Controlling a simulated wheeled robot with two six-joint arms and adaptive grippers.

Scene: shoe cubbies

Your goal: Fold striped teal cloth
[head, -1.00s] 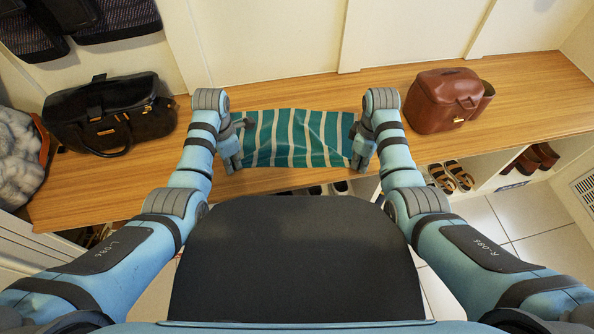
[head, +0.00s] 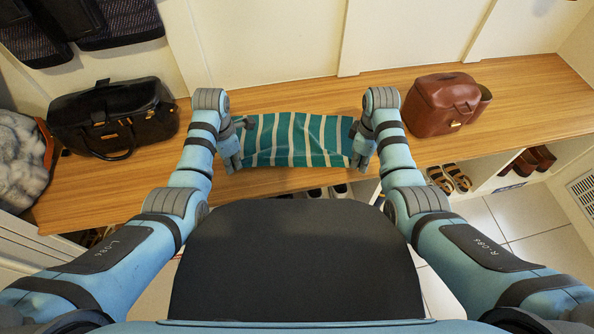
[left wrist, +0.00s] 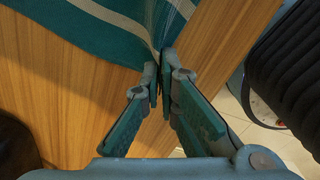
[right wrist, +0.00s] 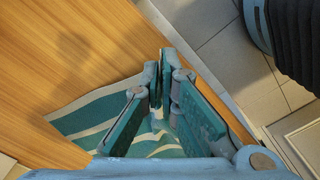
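The striped teal cloth (head: 300,140) lies across the wooden bench between my two grippers, with pale stripes running front to back. Its near edge sits by the bench's front edge. My left gripper (head: 232,160) is at its near left corner; in the left wrist view the fingers (left wrist: 160,75) are shut on the cloth (left wrist: 105,25), with creases converging at the tips. My right gripper (head: 362,158) is at the near right corner; in the right wrist view its fingers (right wrist: 160,75) are close together with cloth (right wrist: 90,112) gathered between them. The fingers partly hide both corners.
A black bag (head: 115,118) stands left on the bench (head: 200,178), a brown bag (head: 443,104) right. A grey fluffy item (head: 18,160) is far left. Shoes, including sandals (head: 450,178), sit in cubbies below. The wall rises behind; bench space beyond the cloth is clear.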

